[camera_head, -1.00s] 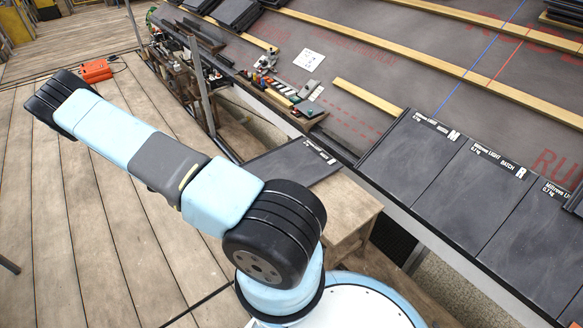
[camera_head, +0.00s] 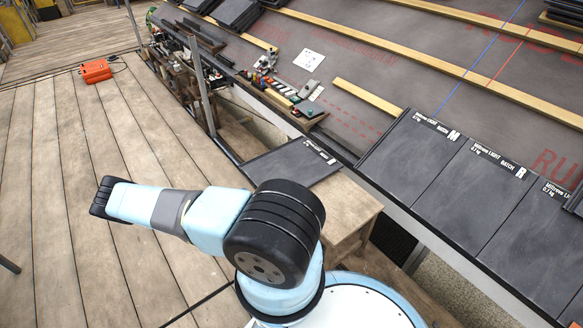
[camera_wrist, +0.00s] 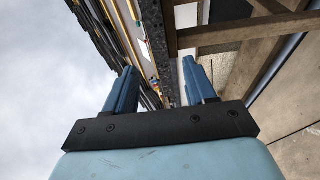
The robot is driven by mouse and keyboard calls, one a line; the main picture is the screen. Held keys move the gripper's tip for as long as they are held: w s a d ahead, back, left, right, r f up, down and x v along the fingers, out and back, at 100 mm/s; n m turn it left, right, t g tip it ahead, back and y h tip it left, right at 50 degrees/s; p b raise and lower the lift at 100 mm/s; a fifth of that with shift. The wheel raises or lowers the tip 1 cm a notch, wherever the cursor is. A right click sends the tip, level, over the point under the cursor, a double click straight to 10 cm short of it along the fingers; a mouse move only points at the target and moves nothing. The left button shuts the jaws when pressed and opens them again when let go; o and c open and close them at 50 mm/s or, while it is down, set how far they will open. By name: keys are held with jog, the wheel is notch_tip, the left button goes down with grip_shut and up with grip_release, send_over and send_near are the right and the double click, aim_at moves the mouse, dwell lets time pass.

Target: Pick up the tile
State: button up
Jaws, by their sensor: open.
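A dark grey slate tile (camera_head: 290,163) with a white label at its right end lies flat on a wooden bench (camera_head: 335,212) in the head view, left of the roof edge. More dark tiles lie in a row on the roof, among them one with an "R" label (camera_head: 468,192). My gripper (camera_wrist: 160,92) shows in the wrist view with its two blue fingers apart and nothing between them. In the head view my arm bends to the left over the deck, and the gripper itself is not visible there. The tile is not clearly visible in the wrist view.
Wooden battens (camera_head: 368,104) cross the roof underlay. A board with small tools (camera_head: 290,100) lies at the roof edge. A metal post (camera_head: 201,85) stands behind the bench. An orange case (camera_head: 96,71) sits on the plank deck, which is mostly clear at left.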

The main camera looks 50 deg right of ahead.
jog(key=d, duration=1.3)
jog(key=shift+a, duration=0.1)
grip_shut()
jog(key=shift+f, duration=0.1)
dwell(1.1)
